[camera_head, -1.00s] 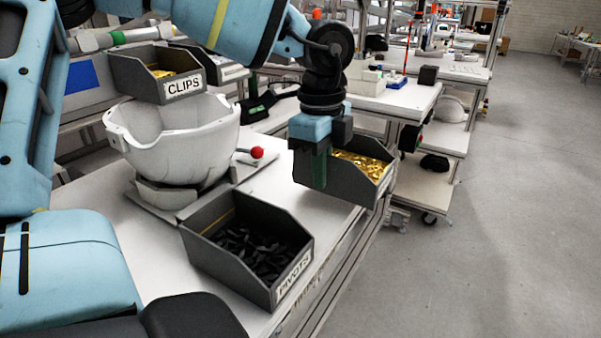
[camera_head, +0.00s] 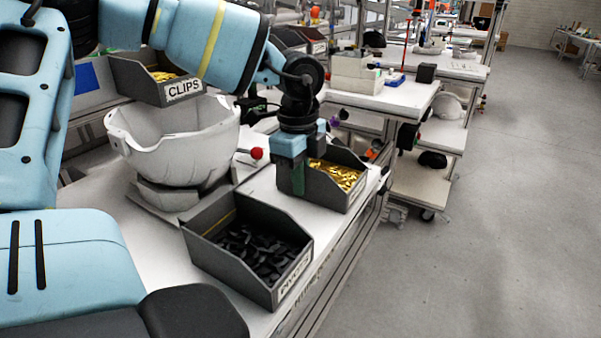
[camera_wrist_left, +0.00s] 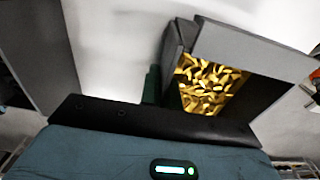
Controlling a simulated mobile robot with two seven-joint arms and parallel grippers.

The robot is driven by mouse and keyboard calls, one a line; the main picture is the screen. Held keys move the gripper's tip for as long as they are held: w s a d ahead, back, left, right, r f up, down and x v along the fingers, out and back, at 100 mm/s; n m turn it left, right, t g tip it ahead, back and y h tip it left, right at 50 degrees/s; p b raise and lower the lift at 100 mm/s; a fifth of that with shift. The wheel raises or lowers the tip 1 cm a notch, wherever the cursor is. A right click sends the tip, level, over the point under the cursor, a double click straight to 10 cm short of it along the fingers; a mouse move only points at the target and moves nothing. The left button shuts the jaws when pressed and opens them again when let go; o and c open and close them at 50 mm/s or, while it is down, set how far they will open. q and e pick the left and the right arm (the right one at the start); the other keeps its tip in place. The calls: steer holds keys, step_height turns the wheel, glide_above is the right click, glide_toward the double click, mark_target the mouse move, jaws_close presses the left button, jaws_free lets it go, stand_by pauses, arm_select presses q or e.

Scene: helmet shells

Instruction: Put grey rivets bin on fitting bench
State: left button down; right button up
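The grey rivets bin (camera_head: 325,190) holds brass-coloured rivets (camera_head: 338,174). It is upright at the far right part of the white fitting bench (camera_head: 262,190); whether its base touches the top is hard to tell. My left gripper (camera_head: 292,180) points down at the bin's left side. In the left wrist view, its green fingers (camera_wrist_left: 161,88) straddle the wall of the bin (camera_wrist_left: 240,55) and look shut on it. The fingertips are partly hidden by the palm and the wall. My right gripper is in neither view.
A grey PIVOTS bin (camera_head: 232,262) with black parts stands nearer on the bench. A white helmet shell (camera_head: 170,140) and a red-knobbed lever (camera_head: 256,153) are left of the gripper. A grey CLIPS bin (camera_head: 140,85) is behind the shell. Open floor lies right.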

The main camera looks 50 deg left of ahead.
arm_select(q)
steer(key=shift+f, duration=0.15)
steer(key=c, duration=1.6)
jaws_free()
steer(key=shift+c, duration=0.2)
steer(key=r, duration=1.2)
steer(key=shift+s+a+r, duration=0.15)
steer(key=shift+a+r, duration=0.05)
